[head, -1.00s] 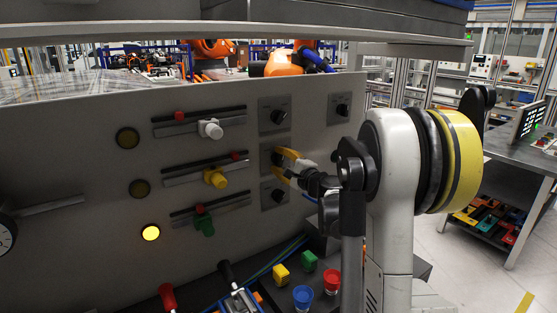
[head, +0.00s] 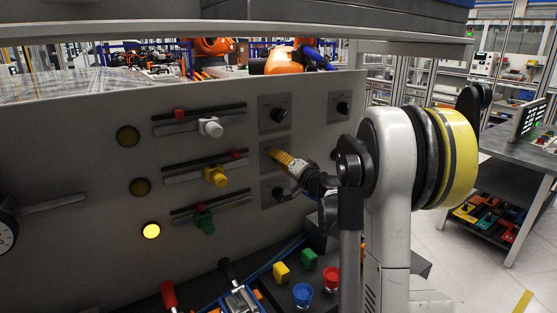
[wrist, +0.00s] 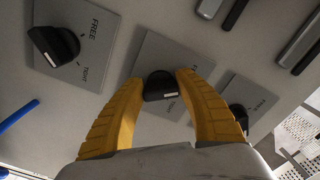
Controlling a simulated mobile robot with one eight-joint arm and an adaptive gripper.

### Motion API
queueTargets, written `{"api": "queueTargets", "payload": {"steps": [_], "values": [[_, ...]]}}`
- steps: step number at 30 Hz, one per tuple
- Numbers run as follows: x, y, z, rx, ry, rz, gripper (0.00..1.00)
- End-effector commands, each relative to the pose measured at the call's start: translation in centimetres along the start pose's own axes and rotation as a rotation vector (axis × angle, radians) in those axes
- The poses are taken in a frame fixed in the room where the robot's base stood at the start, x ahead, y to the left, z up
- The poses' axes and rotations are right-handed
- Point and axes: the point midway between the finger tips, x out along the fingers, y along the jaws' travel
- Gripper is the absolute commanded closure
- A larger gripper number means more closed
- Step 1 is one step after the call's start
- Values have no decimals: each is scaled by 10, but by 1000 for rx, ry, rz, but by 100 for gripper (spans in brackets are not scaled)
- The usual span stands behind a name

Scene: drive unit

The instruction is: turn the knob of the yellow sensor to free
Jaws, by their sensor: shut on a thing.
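The yellow sensor (head: 215,175) is a yellow block on the middle rail of the grey panel. Level with it, to the right, is a square knob plate (head: 268,151); its knob is hidden behind my gripper in the head view. In the wrist view, this black knob (wrist: 158,86) sits between the yellow fingers of my gripper (wrist: 160,82), shut on it. It has a white mark on its edge. In the head view, my gripper (head: 284,162) reaches the plate from the right.
Other black knobs stand close by: above (head: 279,115), below (head: 279,193) and upper right (head: 343,108). In the wrist view, a neighbouring plate (wrist: 82,18) reads FREE and TIGHT. White (head: 210,127) and green (head: 204,221) sensors sit on other rails. The lowest lamp (head: 151,231) glows yellow.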

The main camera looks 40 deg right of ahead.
Motion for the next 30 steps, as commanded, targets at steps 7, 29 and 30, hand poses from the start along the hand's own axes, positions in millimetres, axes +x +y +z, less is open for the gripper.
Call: {"api": "queueTargets", "payload": {"steps": [7,29,30], "values": [[0,0,-1,-120,1,0,90],[0,1,-1,-182,1,0,48],[0,1,-1,-181,1,0,37]]}}
